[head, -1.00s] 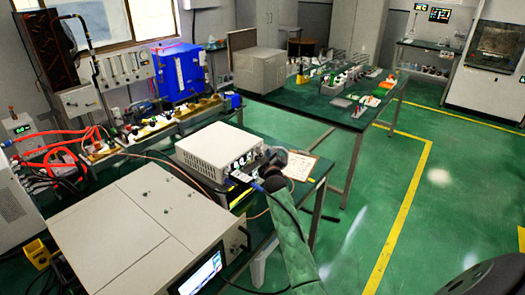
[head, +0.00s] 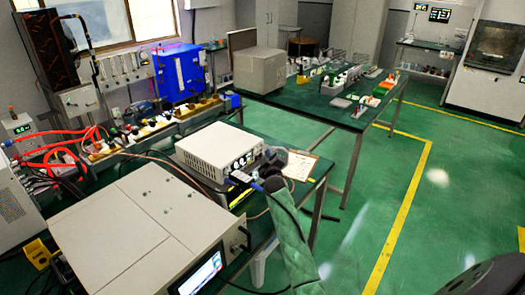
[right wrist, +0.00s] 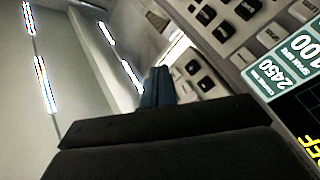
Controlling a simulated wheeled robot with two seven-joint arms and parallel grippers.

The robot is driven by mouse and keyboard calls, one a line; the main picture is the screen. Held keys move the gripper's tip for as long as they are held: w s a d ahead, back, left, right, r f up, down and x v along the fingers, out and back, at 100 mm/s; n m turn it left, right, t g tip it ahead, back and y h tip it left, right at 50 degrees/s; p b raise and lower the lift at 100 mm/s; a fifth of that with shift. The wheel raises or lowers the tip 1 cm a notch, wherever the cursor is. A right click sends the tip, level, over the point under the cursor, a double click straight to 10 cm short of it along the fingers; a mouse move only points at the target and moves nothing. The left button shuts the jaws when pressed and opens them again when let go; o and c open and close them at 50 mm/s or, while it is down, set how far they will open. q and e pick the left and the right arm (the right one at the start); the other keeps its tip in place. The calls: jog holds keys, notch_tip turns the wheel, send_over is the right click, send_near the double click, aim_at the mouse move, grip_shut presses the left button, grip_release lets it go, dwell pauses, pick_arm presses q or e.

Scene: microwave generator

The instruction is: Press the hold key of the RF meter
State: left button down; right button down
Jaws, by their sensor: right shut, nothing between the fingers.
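The RF meter shows close up in the right wrist view as a light grey panel with dark keys (right wrist: 246,9), green-white labels and part of a dark screen (right wrist: 300,112) with yellow letters. I cannot read which key is the hold key. My right gripper (right wrist: 158,76) is shut and empty; its dark blue fingers point at the keys at the panel's left part. Whether the tips touch a key cannot be told. In the head view the right gripper (head: 258,187) is at the front of the bench, below the white box's knobs, and the meter there is largely hidden. My left gripper is not in view.
A large beige cabinet (head: 135,225) with a lit screen is at the left front. A clipboard (head: 299,166) lies right of the gripper. Green floor is free on the right.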

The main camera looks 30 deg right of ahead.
jog(key=shift+w+a, duration=0.1)
jog(key=shift+w, duration=0.05)
jog(key=shift+w+a, duration=0.1)
jog(key=shift+w, duration=0.15)
jog(key=shift+w+a+b, duration=0.15)
jog(key=shift+w+b, duration=0.15)
jog(key=shift+b, duration=0.1)
dwell(0.7)
jog(key=shift+s, duration=0.1)
dwell(0.3)
jog(key=shift+s+d+p, duration=0.3)
jog(key=shift+s+p, duration=0.05)
jog(key=shift+s, duration=0.25)
jog(key=shift+s, duration=0.1)
jog(key=s, duration=0.1)
jog(key=s+d+p, duration=0.1)
jog(key=s, duration=0.1)
jog(key=s+d+p, duration=0.1)
jog(key=shift+s, duration=0.25)
